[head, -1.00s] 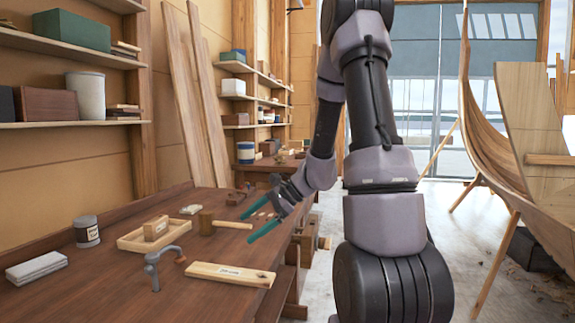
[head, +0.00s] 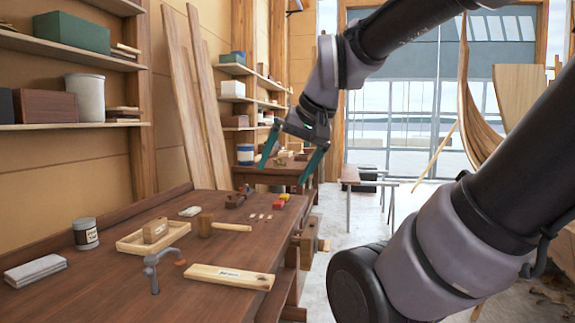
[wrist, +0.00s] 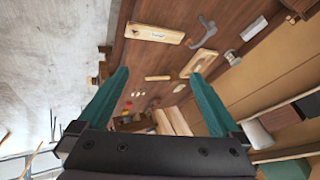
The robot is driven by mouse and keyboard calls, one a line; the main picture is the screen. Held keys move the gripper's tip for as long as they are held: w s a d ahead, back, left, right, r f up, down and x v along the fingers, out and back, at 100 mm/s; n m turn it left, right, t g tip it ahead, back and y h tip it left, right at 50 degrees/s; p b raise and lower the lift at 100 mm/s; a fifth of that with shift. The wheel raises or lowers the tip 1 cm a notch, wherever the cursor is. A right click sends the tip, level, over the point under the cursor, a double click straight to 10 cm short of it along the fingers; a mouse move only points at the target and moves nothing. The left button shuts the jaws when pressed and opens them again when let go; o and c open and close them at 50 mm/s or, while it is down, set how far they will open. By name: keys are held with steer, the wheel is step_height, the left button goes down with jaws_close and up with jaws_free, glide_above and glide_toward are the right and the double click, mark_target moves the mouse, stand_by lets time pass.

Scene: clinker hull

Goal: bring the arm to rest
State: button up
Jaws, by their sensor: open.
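My gripper (head: 290,160) has two green fingers, spread apart with nothing between them. In the head view it hangs in the air above the far end of the workbench (head: 95,262), fingers pointing down. In the wrist view my gripper (wrist: 160,105) is open over the bench, which lies beyond the fingertips. My arm reaches in from the right side of the head view and bends down to the gripper. The gripper touches nothing that I can see.
On the bench are a mallet (head: 235,226), a wooden tray (head: 130,243), a clamp (head: 153,265), a labelled wooden piece (head: 228,276), a can (head: 86,233) and a grey stack (head: 35,270). Shelves (head: 70,125) line the left wall. A boat hull (head: 477,130) stands at right.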

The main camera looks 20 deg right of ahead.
steer(key=shift+s+d+r, duration=0.15)
stand_by(0.3)
steer(key=c, duration=0.7)
steer(key=shift+w+d, duration=0.1)
steer(key=shift+w, duration=0.25)
steer(key=c, duration=0.6)
steer(key=w+f, duration=0.2)
steer(key=w, duration=0.1)
steer(key=w+d+f+g+h, duration=0.1)
steer(key=w+f, duration=0.1)
steer(key=w+d+f+g, duration=0.1)
steer(key=w+f, duration=0.1)
steer(key=w, duration=0.1)
steer(key=shift+w+d+n, duration=0.15)
steer(key=shift+w+n, duration=0.2)
steer(key=shift+n, duration=0.05)
jaws_close()
steer(key=w+d+f+g, duration=0.1)
steer(key=w+f, duration=0.2)
steer(key=f, duration=0.8)
steer(key=w+d+f+n+g, duration=0.1)
steer(key=w+f, duration=0.3)
steer(key=f, duration=0.7)
steer(key=w+d+f+n+g+h, duration=0.1)
steer(key=w+f, duration=0.3)
steer(key=f, duration=0.7)
steer(key=shift+d+g, duration=0.9)
